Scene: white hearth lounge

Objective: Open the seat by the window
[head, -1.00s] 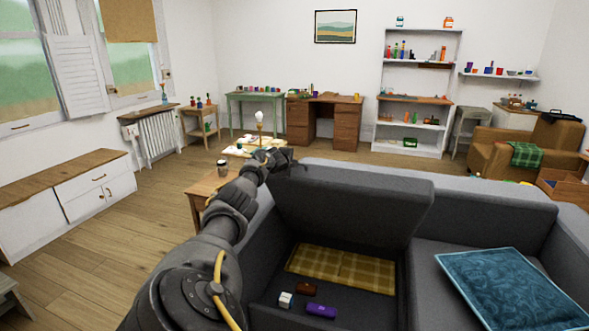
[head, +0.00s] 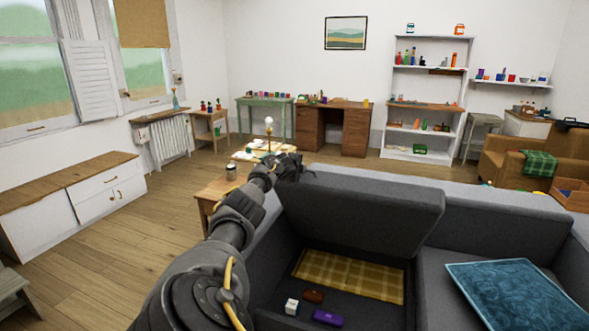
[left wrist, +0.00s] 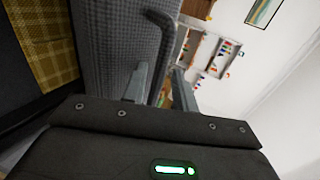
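The grey sofa's left seat (head: 360,210), on the window side, is tilted up like a lid. Below it, the open storage space shows a yellow plaid blanket (head: 350,275), a white box (head: 291,306), a brown item (head: 314,296) and a purple box (head: 328,317). My left gripper (head: 287,168) is at the raised seat's upper left edge. In the left wrist view, its fingers (left wrist: 158,85) lie on both sides of a dark looped handle (left wrist: 166,50) on the grey seat panel (left wrist: 105,45). My right gripper is not in view.
A blue cushion (head: 515,292) lies on the neighbouring sofa seat. A small wooden table (head: 208,190) with a dark cup (head: 231,172) stands behind my left arm. A low white cabinet (head: 100,208) is under the windows, with clear floor (head: 135,270) between it and the sofa.

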